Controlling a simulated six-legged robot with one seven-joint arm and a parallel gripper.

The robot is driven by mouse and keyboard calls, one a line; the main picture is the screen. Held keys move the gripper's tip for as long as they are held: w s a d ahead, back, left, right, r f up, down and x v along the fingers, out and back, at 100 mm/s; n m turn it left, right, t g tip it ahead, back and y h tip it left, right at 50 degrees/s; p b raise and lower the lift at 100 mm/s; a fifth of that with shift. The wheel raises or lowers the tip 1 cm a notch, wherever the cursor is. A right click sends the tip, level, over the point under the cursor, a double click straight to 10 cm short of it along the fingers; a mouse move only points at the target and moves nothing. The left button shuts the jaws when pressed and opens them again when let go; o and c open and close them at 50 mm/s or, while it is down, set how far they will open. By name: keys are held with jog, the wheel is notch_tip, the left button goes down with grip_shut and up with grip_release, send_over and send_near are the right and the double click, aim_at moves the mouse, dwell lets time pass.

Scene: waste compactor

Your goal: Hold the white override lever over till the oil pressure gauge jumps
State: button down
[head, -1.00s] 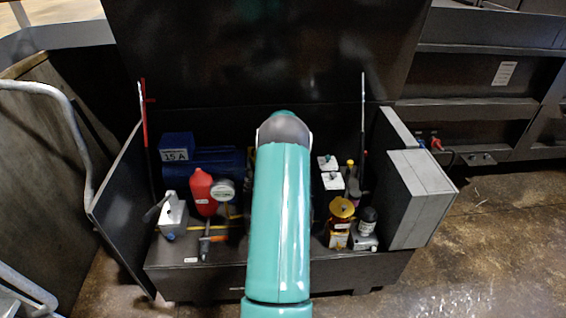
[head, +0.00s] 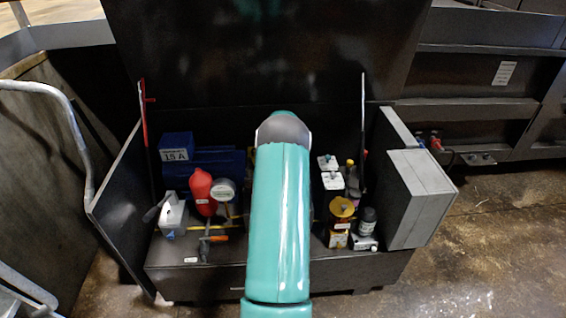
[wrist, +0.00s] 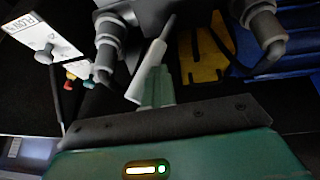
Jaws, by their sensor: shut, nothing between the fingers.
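In the wrist view a white lever (wrist: 151,74) with a thin grey end slants up to the right, close in front of my gripper (wrist: 157,88). My green gripper is shut with nothing held. The lever overlaps its tip in the picture; I cannot tell whether they touch. In the head view my green arm reaches over the open black box and hides its middle, my gripper and this lever. A round pale gauge (head: 223,190) stands left of the arm, beside a red bottle (head: 201,190). Its reading is too small to make out, and I cannot tell whether it is the oil pressure gauge.
Left in the box are a white unit with a grey handle (head: 172,212) and a blue block marked 15 A (head: 176,147). The wrist view shows pipe fittings (wrist: 262,25) and a white labelled plate (wrist: 45,38).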

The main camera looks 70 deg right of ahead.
jog(key=w+a+v, duration=0.1)
jog(key=v, duration=1.1)
jog(key=shift+w, duration=0.75)
